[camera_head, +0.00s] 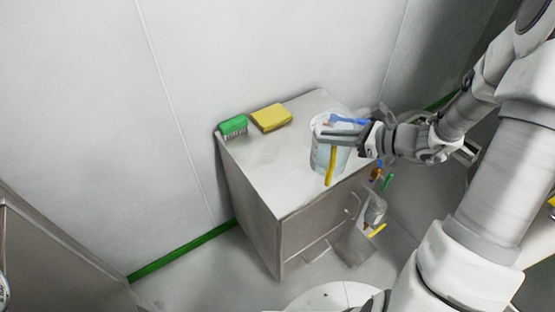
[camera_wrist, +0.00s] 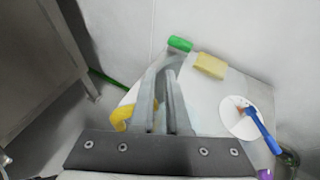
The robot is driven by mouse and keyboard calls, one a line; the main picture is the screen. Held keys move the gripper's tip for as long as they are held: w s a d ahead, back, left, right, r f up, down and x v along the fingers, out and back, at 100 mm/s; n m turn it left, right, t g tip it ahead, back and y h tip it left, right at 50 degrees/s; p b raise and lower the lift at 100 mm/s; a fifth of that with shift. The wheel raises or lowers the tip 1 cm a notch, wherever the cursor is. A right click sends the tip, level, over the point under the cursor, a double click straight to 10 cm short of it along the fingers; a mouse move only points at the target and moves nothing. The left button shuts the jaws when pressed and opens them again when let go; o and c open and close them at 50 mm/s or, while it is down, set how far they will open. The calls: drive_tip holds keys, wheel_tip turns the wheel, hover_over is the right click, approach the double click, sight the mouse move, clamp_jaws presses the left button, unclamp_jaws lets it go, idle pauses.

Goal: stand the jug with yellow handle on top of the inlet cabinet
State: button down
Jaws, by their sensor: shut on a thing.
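The pale jug (camera_head: 322,158) with a yellow handle (camera_head: 331,166) is upright over the right part of the inlet cabinet's top (camera_head: 268,165). My gripper (camera_head: 350,139) reaches in from the right and is shut on the jug, near its upper part. In the wrist view the two fingers (camera_wrist: 165,98) are close together, and the yellow handle (camera_wrist: 122,117) shows to their left. The jug body is hard to make out there. Whether the jug's base touches the cabinet cannot be told.
A green brush (camera_head: 233,125) and a yellow sponge (camera_head: 271,117) lie along the cabinet's back edge. A white round dish with a blue-handled tool (camera_wrist: 248,118) is close on the right in the wrist view. The cabinet's left and front top is clear.

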drive_tip(key=a+f, duration=1.1)
drive_tip(key=shift+w+a, duration=0.3)
drive_tip(key=shift+w, duration=0.05)
drive_tip(key=shift+f+b, duration=0.1)
drive_tip(key=shift+b, duration=0.25)
drive_tip(key=c, duration=0.9)
unclamp_jaws()
